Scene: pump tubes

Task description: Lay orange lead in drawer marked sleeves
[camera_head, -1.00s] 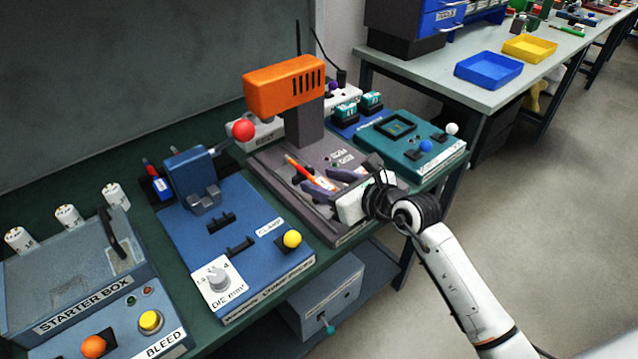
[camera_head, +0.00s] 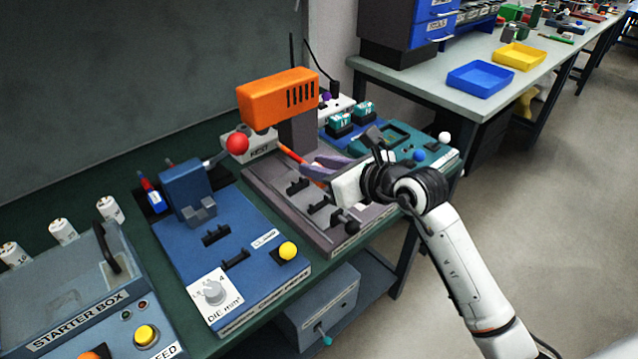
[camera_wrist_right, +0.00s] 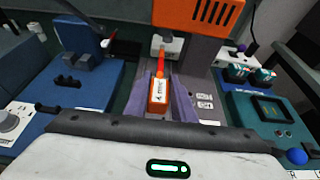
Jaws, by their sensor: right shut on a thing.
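The orange lead (camera_head: 290,153), with a white label on its thick end, is held by my right gripper (camera_head: 322,168). In the right wrist view the lead (camera_wrist_right: 158,94) sits between the two purple fingers of the right gripper (camera_wrist_right: 161,98), its thin end pointing away toward the orange-headed press. The gripper is shut on it, above the grey base of the press. A blue drawer cabinet (camera_head: 436,28) stands on the far bench at the top; I cannot read a sleeves label on it. My left gripper is not in view.
The orange-headed press (camera_head: 277,100) rises just behind the lead. A blue clamp unit (camera_head: 235,262) is to its left, a teal unit (camera_head: 436,151) to its right. A grey box (camera_head: 318,306) with a teal knob is below the bench. Blue (camera_head: 480,79) and yellow (camera_head: 519,56) trays lie on the far bench.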

